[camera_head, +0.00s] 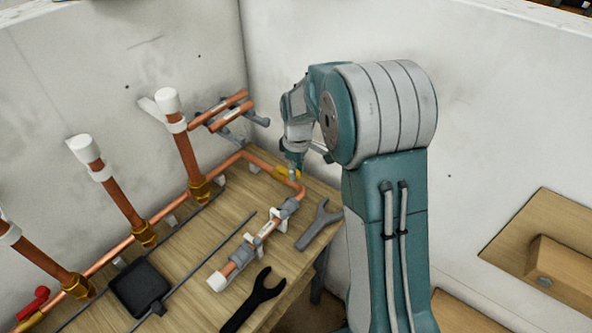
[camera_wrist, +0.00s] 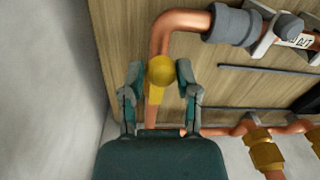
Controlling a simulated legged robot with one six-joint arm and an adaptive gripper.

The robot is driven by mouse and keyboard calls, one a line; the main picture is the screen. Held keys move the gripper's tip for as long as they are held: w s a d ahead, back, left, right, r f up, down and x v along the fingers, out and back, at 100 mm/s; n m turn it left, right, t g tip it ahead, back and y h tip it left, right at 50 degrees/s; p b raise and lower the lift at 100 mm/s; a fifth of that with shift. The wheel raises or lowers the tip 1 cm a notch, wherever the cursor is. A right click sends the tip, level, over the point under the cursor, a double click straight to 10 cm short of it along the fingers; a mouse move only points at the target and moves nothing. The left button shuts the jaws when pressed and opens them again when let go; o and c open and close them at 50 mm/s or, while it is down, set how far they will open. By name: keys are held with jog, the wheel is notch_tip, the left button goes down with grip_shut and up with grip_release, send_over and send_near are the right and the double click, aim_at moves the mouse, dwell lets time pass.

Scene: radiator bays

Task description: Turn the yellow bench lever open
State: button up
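The yellow bench lever (camera_head: 287,172) sits on the copper pipe near the bench's back right corner. In the wrist view the yellow lever (camera_wrist: 161,72) shows its rounded end, with its body running down along the pipe. My gripper (camera_wrist: 160,78) has its two fingers spread on either side of the lever, with small gaps seen on both sides. In the head view my gripper (camera_head: 292,170) is at the lever, and it hides part of it.
The wooden bench (camera_head: 190,238) carries a copper pipe with grey fittings (camera_head: 289,207), a grey wrench (camera_head: 320,222), a black wrench (camera_head: 256,298) and a black tray (camera_head: 139,287). A red-handled valve (camera_head: 34,303) is at the far left. Walls stand close behind.

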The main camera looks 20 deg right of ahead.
aim_at(297, 170)
jog(key=shift+o, duration=0.5)
jog(key=shift+r, duration=0.1)
notch_tip(297, 170, up, 12)
jog(key=shift+w+d, duration=0.15)
jog(key=shift+w, duration=0.15)
jog(key=s+r+m+t, duration=0.2)
jog(key=s+m, duration=0.1)
jog(key=s, duration=0.6)
jog(key=s+a+r+m+t, duration=0.1)
jog(key=s+r+m+t, duration=0.1)
jog(key=s, duration=0.7)
jog(key=s+a+r+m+t, duration=0.1)
jog(key=s+m, duration=0.3)
jog(key=s, duration=0.5)
jog(key=shift+r+t, duration=0.4)
jog(key=shift+t, duration=0.1)
